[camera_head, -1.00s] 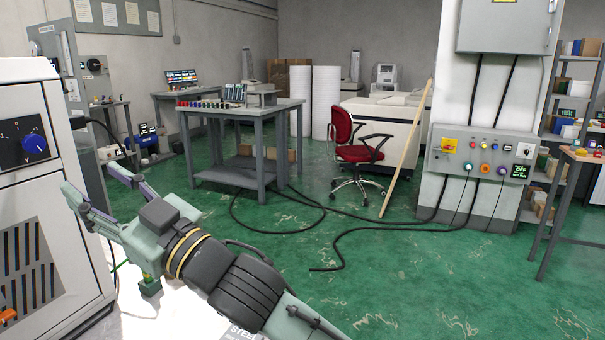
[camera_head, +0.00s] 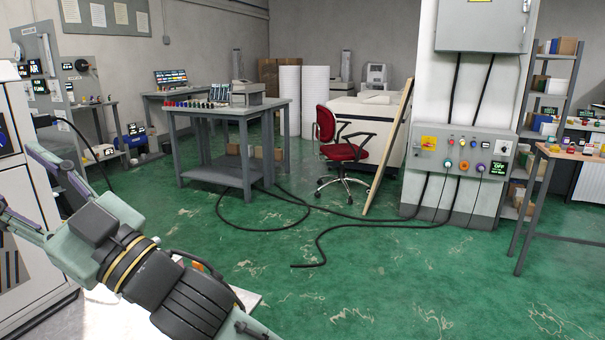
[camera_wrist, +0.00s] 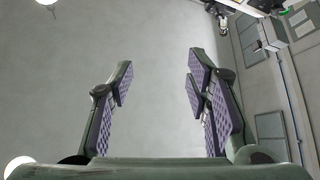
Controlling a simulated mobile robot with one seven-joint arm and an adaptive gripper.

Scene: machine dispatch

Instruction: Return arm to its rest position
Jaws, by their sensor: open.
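My gripper (camera_wrist: 157,85) is open and empty in the wrist view. One finger is partly cut off by the picture edge. My arm runs from there down to the bottom middle of the picture and hides part of the cabinet and floor.
A grey workbench (camera_head: 232,112) with small coloured parts stands at mid-left. A red chair (camera_head: 340,150), a leaning wooden pole (camera_head: 388,150) and a control box (camera_head: 462,152) on a white column stand further right. Black cables (camera_head: 330,235) lie on the green floor, otherwise largely clear in front.

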